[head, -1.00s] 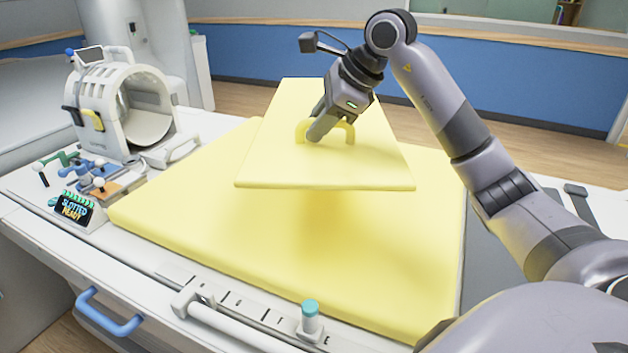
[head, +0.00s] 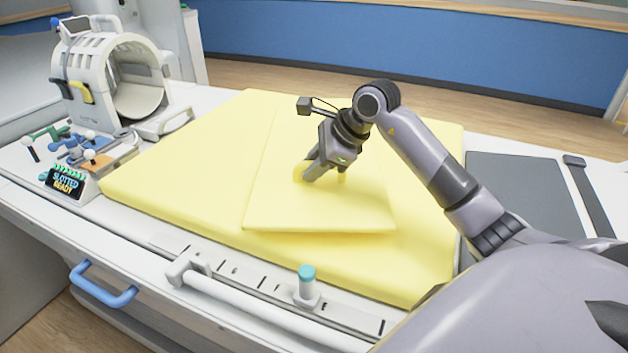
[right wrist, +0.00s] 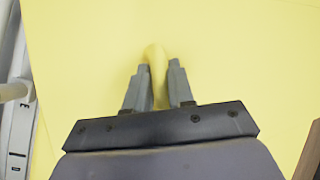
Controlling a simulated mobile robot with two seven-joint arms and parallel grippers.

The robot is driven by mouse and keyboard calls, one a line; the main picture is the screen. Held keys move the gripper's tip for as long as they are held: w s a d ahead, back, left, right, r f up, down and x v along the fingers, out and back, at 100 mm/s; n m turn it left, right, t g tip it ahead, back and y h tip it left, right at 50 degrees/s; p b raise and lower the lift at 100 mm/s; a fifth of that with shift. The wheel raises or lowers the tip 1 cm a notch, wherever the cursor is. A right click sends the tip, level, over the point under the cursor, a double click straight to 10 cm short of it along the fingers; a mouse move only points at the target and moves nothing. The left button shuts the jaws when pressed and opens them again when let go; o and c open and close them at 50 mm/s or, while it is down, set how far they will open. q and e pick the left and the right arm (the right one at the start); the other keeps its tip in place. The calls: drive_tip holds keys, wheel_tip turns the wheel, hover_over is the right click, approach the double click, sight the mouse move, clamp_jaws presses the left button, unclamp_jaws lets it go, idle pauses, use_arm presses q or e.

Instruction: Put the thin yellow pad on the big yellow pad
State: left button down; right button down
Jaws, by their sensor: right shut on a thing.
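The big yellow pad (head: 180,190) lies flat on the white table. The thin yellow pad (head: 285,207) is over its middle and right part, with its near edge very close to or touching the big pad; I cannot tell which. My right gripper (head: 312,174) is shut on the thin pad's yellow loop handle (head: 342,178). In the right wrist view the fingers (right wrist: 159,85) close around the handle (right wrist: 155,62), with yellow pad surface behind. My left gripper is not in view.
A white ring-shaped scanner model (head: 115,80) stands at the back left, with small tools and a "SLOTTED READY" sign (head: 67,182) before it. A rail with a teal-topped knob (head: 307,280) runs along the front edge. A grey mat (head: 515,195) lies right.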

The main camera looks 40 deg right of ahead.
wheel_tip(320, 180, down, 4)
drive_tip(key=shift+r, duration=0.2)
drive_tip(key=c, duration=1)
unclamp_jaws()
drive_tip(key=shift+r, duration=0.1)
drive_tip(key=shift+s+d+r, duration=0.15)
drive_tip(key=shift+s+r, duration=0.05)
drive_tip(key=shift+r, duration=0.05)
drive_tip(key=v, duration=1.1)
drive_tip(key=shift+r, duration=0.15)
